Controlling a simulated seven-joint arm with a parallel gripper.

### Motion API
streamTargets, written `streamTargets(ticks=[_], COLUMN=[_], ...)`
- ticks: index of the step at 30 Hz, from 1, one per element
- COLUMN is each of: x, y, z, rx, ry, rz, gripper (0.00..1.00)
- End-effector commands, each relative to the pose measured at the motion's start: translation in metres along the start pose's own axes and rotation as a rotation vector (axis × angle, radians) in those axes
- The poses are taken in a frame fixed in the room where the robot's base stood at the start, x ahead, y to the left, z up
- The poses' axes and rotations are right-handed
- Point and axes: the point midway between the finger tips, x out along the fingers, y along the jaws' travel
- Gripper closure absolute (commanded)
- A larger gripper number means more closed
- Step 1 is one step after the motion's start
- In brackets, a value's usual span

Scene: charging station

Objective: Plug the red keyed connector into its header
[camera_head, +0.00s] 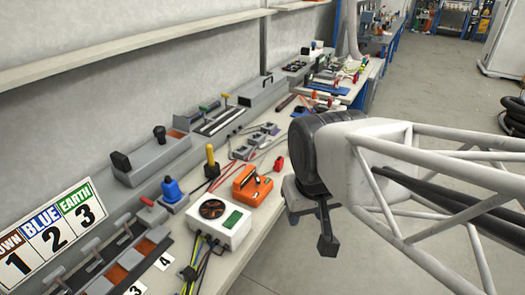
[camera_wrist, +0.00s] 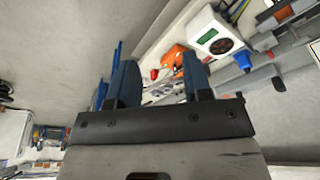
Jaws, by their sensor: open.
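A small red block (camera_head: 279,163), which looks like the red connector, is on the bench near its front edge, just behind the orange device (camera_head: 251,187). It also shows in the wrist view (camera_wrist: 154,74), small and between the fingers. My gripper (camera_head: 311,228) hangs off the bench's front edge, to the right of the orange device. In the wrist view its two blue fingers (camera_wrist: 160,75) are spread apart with nothing held between them. I cannot make out which part is the header. The connector's key is too small to see.
A white box with a fan (camera_head: 219,224) and cables stands in front of the orange device. A blue knob (camera_head: 172,190) and a yellow-handled part (camera_head: 211,162) stand to the left. Small grey modules and wires (camera_head: 248,145) lie behind. Floor on the right is open.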

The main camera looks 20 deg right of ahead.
Motion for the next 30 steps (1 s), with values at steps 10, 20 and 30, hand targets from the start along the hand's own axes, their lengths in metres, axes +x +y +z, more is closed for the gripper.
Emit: streamTargets(ticks=[10,20,30], x=[0.000,0.001,0.013], y=[0.000,0.002,0.010], z=[0.000,-0.027,-0.099], rx=[0.000,0.034,0.128], ry=[0.000,-0.013,-0.045], rz=[0.000,0.002,0.007], gripper=[0.45,0.45,0.45])
